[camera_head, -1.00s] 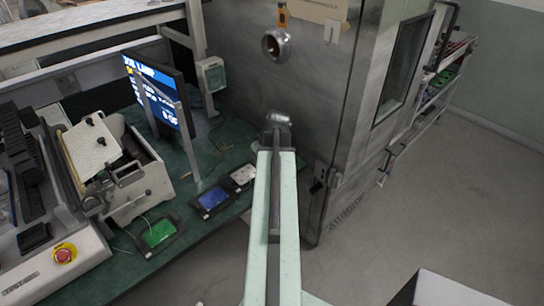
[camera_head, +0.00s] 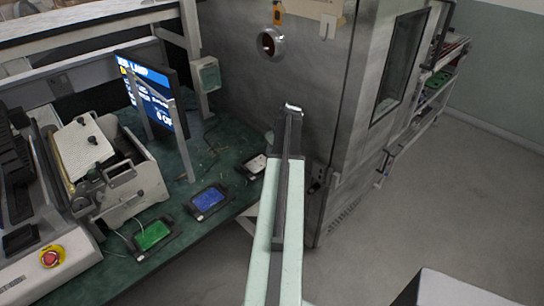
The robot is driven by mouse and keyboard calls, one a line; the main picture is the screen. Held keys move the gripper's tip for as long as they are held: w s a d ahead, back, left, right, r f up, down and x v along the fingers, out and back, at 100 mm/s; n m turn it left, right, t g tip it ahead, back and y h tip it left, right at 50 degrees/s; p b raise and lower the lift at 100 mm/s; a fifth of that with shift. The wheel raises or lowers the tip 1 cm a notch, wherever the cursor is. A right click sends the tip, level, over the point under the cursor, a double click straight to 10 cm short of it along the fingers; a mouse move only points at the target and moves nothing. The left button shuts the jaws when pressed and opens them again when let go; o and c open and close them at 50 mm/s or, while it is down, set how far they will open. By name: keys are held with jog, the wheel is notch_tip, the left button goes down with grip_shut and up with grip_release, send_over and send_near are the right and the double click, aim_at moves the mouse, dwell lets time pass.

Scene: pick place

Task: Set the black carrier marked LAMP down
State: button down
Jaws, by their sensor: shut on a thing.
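My gripper (camera_head: 287,118) is at the far end of my raised arm, in front of the grey metal cabinet and to the right of the bench. It is shut on a dark thing, taken as the black carrier; my arm hides most of it, and no LAMP marking can be read on it. On the green bench lie three black-framed carriers in a row: one with a green face (camera_head: 152,235), one with a blue face (camera_head: 208,200) and one with a pale face (camera_head: 256,166). Their markings are too small to read.
A screen (camera_head: 152,95) on the bench shows text that includes LAMP. A bench machine (camera_head: 115,170) and a red button (camera_head: 52,257) stand at the left. The cabinet (camera_head: 300,60) closes off the back. Open floor (camera_head: 440,200) lies to the right.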

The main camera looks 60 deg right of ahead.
jog(key=shift+f, duration=0.7)
jog(key=c, duration=1.5)
grip_release()
jog(key=shift+r, duration=0.1)
jog(key=shift+o, duration=0.2)
jog(key=p+v, duration=1.1)
jog(key=v, duration=0.1)
jog(key=shift+r, duration=0.25)
